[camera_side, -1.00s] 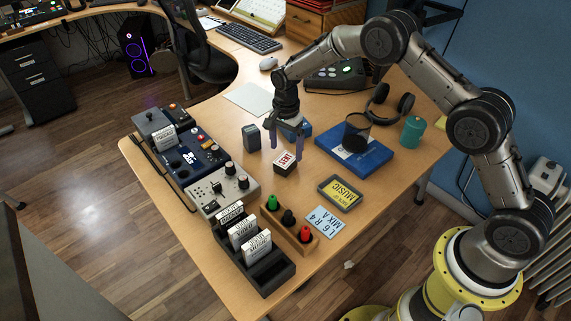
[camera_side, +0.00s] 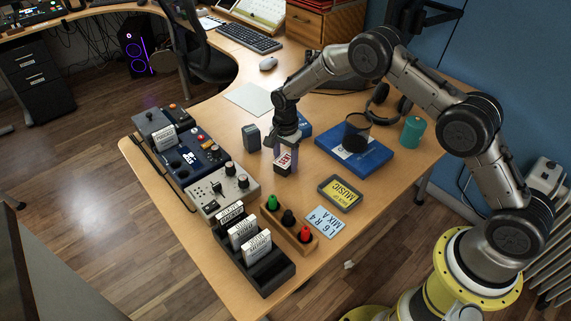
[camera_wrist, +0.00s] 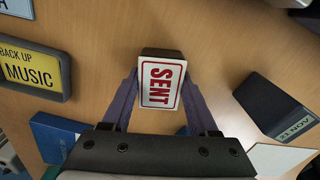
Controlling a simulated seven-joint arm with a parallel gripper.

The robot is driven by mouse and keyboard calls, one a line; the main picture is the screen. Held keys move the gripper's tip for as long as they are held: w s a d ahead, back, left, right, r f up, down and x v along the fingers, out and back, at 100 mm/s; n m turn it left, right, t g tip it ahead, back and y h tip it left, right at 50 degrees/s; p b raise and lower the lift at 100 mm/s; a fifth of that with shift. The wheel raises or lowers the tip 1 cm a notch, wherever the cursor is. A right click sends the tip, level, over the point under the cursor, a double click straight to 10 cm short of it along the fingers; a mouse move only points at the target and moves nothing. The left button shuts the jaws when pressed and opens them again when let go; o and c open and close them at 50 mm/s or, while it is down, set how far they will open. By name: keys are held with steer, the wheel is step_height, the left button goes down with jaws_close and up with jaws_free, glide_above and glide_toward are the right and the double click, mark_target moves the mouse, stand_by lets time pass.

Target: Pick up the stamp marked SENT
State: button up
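The stamp marked SENT (camera_side: 284,161) is a small dark block with a white top and red letters. In the wrist view the SENT stamp (camera_wrist: 160,84) sits between my two fingers, its label facing the camera. My gripper (camera_side: 285,154) points down, with one finger on each side of the stamp. In the wrist view the fingers of my gripper (camera_wrist: 160,88) press against both sides, with no clear gap. The stamp is at or very near the table top (camera_side: 230,118); I cannot tell if it is lifted.
A dark grey block (camera_side: 251,138) stands left of the stamp. A blue book (camera_side: 372,162) with a dark cup (camera_side: 356,134) lies to the right. A yellow MUSIC plate (camera_side: 340,193), a wooden peg holder (camera_side: 290,226) and a grey knob box (camera_side: 222,190) are nearer the front.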

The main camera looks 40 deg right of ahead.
steer(key=c, duration=0.7)
steer(key=shift+c, duration=0.3)
steer(key=shift+r, duration=0.2)
